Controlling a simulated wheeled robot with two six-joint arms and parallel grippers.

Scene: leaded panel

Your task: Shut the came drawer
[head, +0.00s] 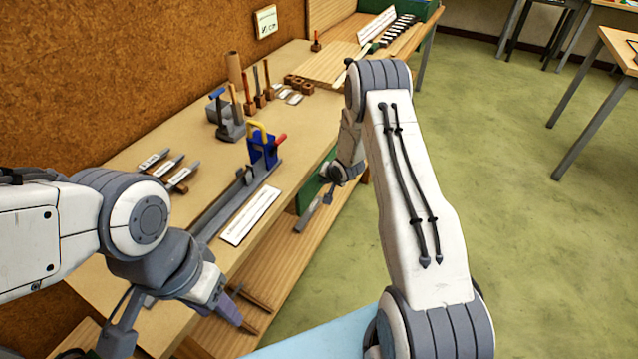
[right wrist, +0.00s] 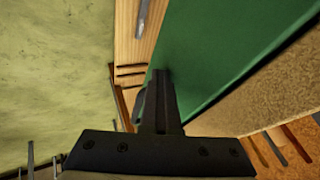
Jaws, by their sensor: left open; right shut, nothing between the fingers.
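A green surface (head: 311,190), which looks like the came drawer's front, shows below the bench top's front edge in the head view, partly hidden by my right arm. In the right wrist view the green surface (right wrist: 225,50) fills the upper middle. My right gripper (head: 312,213) is shut and empty, in front of the bench edge. In the right wrist view its fingers (right wrist: 162,78) lie over the green surface's edge; contact is unclear. A dark curved piece, perhaps a handle, is beside them. How far the drawer stands out is hidden. My left gripper (head: 232,308) is open near the bench's near front edge.
The bench top (head: 205,160) carries a blue vise-like tool (head: 262,150), a grey rail, a white label strip (head: 250,216) and several hand tools. A wooden lower shelf (head: 285,262) runs below the front edge.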

